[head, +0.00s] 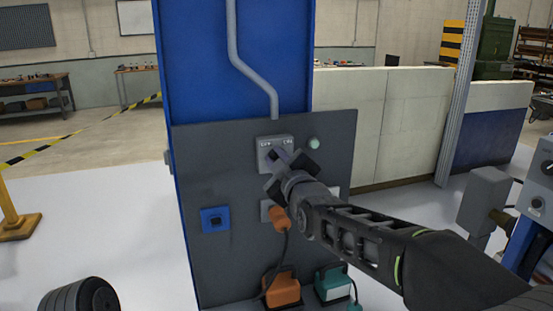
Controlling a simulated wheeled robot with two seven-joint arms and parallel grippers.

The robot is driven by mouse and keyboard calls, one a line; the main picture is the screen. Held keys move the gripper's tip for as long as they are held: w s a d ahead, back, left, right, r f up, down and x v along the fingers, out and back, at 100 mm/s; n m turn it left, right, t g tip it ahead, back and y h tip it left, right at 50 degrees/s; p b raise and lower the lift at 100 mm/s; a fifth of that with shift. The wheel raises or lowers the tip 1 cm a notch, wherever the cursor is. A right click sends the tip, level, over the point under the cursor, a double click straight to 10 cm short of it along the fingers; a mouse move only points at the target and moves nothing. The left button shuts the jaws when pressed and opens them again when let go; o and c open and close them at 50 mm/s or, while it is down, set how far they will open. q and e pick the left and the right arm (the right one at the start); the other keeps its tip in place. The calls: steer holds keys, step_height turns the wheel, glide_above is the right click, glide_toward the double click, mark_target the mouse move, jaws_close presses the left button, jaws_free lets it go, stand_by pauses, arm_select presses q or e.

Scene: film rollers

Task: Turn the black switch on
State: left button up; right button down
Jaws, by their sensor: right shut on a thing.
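The switch unit is a light grey plate (264,141) with small lettering along its top, high on a dark grey panel (339,148). My right gripper (279,160) is at the plate, its fingers around the middle of it. It is shut on the black switch, which is mostly hidden behind the fingers, so its turn angle cannot be read. A small pale green round lamp (314,143) sits to the right of the plate. My left gripper is not in view.
A blue socket (215,219) is on the panel's lower left. An orange plug (279,224) with a dark cable sits below my gripper. Orange (283,290) and teal (334,287) boxes are at the panel's foot. A grey box (484,198) stands at the right.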

stand_by(0.6)
steer(key=shift+w+d+m+b, duration=0.15)
steer(key=shift+d+m+b, duration=0.25)
steer(key=shift+m+b, duration=1.75)
steer(key=shift+w+d+m+b, duration=0.15)
steer(key=shift+d+m+b, duration=0.25)
steer(key=shift+m, duration=3.45)
steer(key=shift+w+d+m+b, duration=0.15)
steer(key=shift+d+m+b, duration=0.3)
steer(key=shift+m+b, duration=1.65)
steer(key=shift+m+p, duration=0.9)
steer(key=shift+m, duration=0.1)
steer(key=c, duration=1.4)
jaws_free()
steer(key=shift+o, duration=0.2)
steer(key=shift+s, duration=0.15)
